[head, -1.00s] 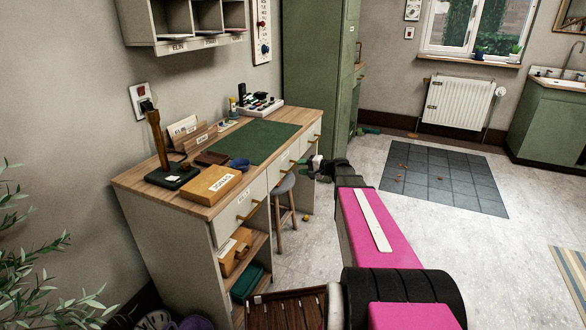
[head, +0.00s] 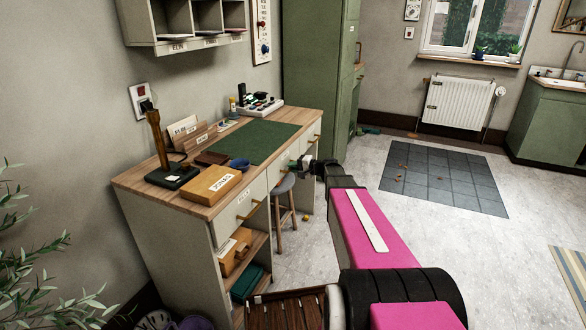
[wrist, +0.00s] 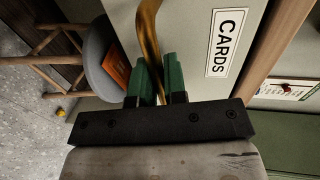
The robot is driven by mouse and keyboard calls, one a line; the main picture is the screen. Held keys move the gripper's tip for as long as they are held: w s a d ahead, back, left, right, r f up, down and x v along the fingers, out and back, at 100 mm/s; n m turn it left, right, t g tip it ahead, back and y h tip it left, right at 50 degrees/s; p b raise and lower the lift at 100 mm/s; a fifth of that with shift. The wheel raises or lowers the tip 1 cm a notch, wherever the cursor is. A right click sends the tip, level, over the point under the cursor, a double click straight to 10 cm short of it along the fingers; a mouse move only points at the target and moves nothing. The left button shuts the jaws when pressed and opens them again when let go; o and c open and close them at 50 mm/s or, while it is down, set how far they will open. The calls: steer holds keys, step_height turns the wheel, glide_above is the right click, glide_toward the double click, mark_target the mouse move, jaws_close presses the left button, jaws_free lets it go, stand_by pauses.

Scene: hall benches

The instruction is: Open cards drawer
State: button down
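The cards drawer has a pale front (wrist: 190,25) with a black-on-white CARDS label (wrist: 227,43) in the wrist view. Its curved brass handle (wrist: 150,35) runs between the green fingers of my gripper (wrist: 161,82). The fingers are close together with the handle in the narrow gap, apparently shut on it. In the head view my gripper (head: 303,163) is at the desk's middle drawer (head: 279,170), whose front looks flush with the desk. The gripper hides part of the handle there.
The wooden-topped desk (head: 200,201) carries a green mat (head: 253,141), a wooden box (head: 211,184) and a dark-based stand (head: 171,178). A stool (head: 284,184) stands under the desk close to my gripper. A green cabinet (head: 312,70) stands behind. Open floor lies to the right.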

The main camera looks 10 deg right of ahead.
steer(key=shift+s+d, duration=0.1)
steer(key=f+v, duration=0.2)
steer(key=v, duration=1.1)
steer(key=d+f+v, duration=0.1)
steer(key=f+v, duration=0.2)
steer(key=v, duration=1.1)
steer(key=shift+s+d+f, duration=0.2)
steer(key=shift+s+d, duration=0.1)
steer(key=shift+s, duration=0.15)
steer(key=c, duration=1.2)
jaws_free()
steer(key=v, duration=1)
steer(key=shift+d, duration=0.35)
steer(key=shift+s+r, duration=0.1)
steer(key=shift+s, duration=0.1)
